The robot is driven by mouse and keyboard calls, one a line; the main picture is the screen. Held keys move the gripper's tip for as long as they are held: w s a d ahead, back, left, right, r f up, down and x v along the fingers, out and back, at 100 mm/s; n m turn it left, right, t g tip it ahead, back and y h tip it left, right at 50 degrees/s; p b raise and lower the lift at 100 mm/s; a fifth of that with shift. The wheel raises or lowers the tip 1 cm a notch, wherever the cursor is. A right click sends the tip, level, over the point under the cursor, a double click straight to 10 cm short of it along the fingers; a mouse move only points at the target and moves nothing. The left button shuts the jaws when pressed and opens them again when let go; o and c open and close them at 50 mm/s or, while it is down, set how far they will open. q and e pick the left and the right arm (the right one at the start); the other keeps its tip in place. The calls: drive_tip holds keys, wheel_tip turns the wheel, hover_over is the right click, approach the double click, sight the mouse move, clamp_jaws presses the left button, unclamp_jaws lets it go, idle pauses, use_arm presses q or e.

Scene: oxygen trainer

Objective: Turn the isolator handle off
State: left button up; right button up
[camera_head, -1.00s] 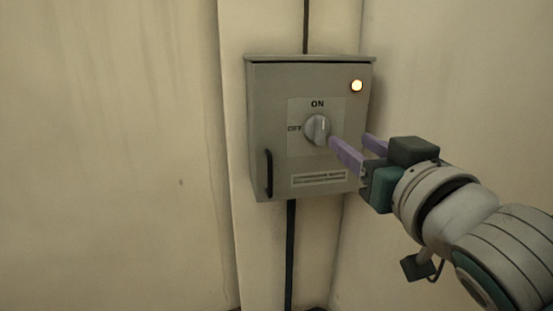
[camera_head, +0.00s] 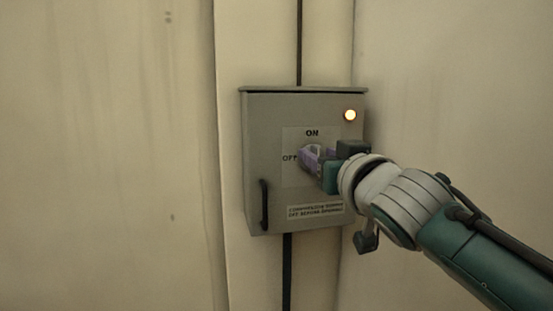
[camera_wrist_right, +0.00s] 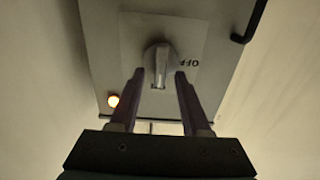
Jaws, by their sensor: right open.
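The isolator handle, a grey rotary knob, shows in the wrist view (camera_wrist_right: 158,62) on the front of a grey box (camera_head: 262,135). Its ridge runs up and down and its pale mark faces away from the word OFF, toward the ON side. My right gripper (camera_head: 309,160) is open in front of the knob. In the wrist view its purple fingertips (camera_wrist_right: 159,76) stand one on each side of the knob's near end; I cannot tell whether they touch it. In the head view the fingers hide most of the knob. My left gripper is not in view.
An amber lamp (camera_head: 350,115) glows at the box's upper right. A black door handle (camera_head: 264,206) is at lower left, and a label (camera_head: 315,211) sits below the knob. Dark conduits run above and below the box. Bare walls stand on both sides.

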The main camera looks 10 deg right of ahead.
drive_tip(key=shift+c, duration=0.2)
clamp_jaws()
idle(0.4)
